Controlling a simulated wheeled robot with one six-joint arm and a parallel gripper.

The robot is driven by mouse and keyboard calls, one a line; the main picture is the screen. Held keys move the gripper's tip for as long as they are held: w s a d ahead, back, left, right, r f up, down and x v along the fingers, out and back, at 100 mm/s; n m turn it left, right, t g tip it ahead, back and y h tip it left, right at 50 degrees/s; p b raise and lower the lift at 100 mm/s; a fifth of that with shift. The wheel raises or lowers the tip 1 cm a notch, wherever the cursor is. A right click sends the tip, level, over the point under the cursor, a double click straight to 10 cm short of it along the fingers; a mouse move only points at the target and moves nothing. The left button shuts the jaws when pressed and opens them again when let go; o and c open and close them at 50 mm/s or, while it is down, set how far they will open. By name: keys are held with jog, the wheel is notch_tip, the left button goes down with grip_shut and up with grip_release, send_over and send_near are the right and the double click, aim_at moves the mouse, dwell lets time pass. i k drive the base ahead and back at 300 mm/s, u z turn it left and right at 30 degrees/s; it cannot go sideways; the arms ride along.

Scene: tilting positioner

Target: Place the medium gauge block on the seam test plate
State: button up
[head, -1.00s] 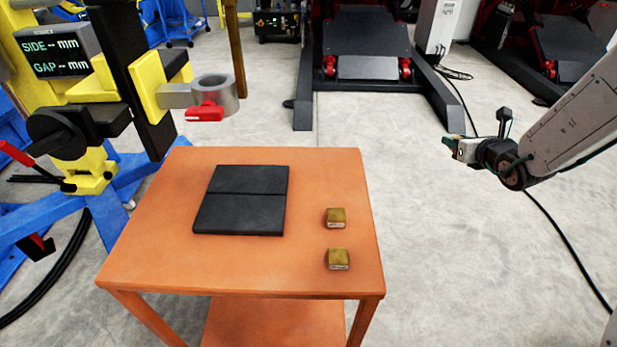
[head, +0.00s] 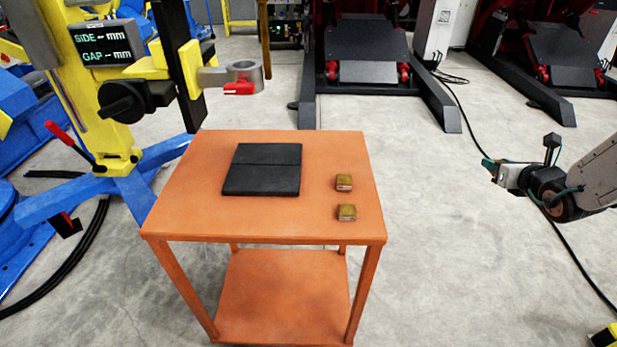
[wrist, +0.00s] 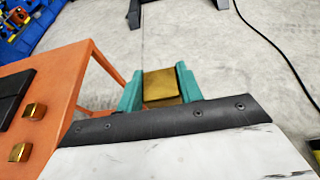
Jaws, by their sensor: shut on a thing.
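The seam test plate (head: 262,182) is a flat black plate with a seam across it, lying on the orange table. My gripper (head: 488,169) is to the right of the table, over the floor and away from the plate. In the wrist view its green fingers (wrist: 160,88) are shut on a brass-coloured gauge block (wrist: 161,84). Two similar small brass blocks stand on the table right of the plate, a farther one (head: 344,182) and a nearer one (head: 347,212). I cannot tell from size alone which block is the medium one.
The orange table (head: 210,220) has free top around the plate. A yellow and blue positioner with a display (head: 105,42) and a grey ring clamp (head: 245,72) stands at the table's back left. A black cable (head: 462,110) lies on the floor at right.

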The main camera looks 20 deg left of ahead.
aim_at(274, 164)
jog(key=u, duration=0.05)
jog(key=k, duration=0.1)
jog(key=u, duration=0.95)
